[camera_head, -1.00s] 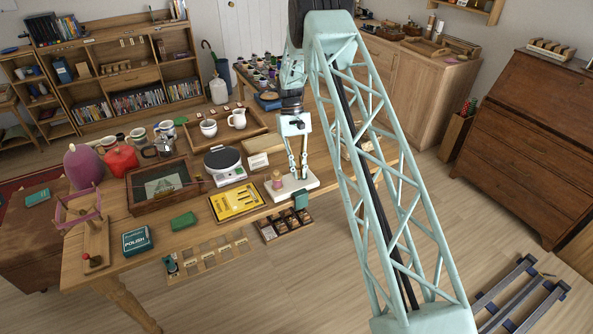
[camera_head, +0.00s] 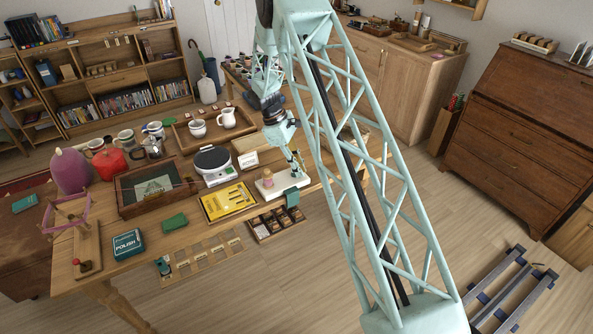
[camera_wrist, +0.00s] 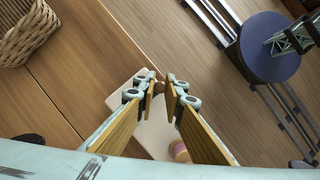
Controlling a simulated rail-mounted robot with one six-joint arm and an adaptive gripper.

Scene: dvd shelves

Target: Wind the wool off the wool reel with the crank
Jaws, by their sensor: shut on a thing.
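A cream base (camera_head: 268,190) stands at the front edge of the long table, with a small pink and tan spool (camera_head: 268,180) on it and a teal block (camera_head: 292,197) at its front. In the wrist view the base (camera_wrist: 157,128) lies below my fingers, and part of the spool (camera_wrist: 181,152) shows beside the right finger. My gripper (camera_head: 297,172) points down over the base, shut on a small brown knob (camera_wrist: 160,86) that the fingertips mostly hide. A wooden frame strung with pink wool (camera_head: 68,212) stands at the table's left end, with a red-knobbed handle (camera_head: 85,265) on its board.
A wicker basket (camera_wrist: 28,35) shows in the wrist view.

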